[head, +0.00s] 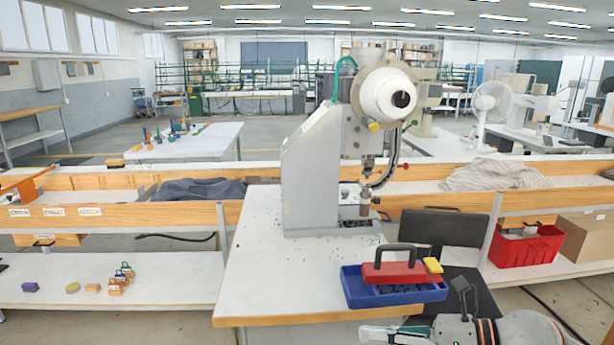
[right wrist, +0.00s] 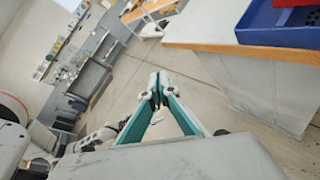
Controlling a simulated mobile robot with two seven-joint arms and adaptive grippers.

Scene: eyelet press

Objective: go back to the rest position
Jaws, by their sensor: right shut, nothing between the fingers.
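My right gripper (head: 382,333) is at the bottom edge of the head view, in front of the white worktable (head: 262,262). Its two fingertips meet with nothing between them, as the right wrist view (right wrist: 158,90) also shows. It is apart from the table. The eyelet press (head: 318,160), a grey machine with a white round head, stands upright on the table. My left gripper is in neither view.
A blue tray (head: 352,292) with a red handled piece (head: 392,271) and a yellow block (head: 433,265) sits at the table's front right corner. A red bin (head: 525,248) stands at right. Open floor shows below the gripper in the right wrist view.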

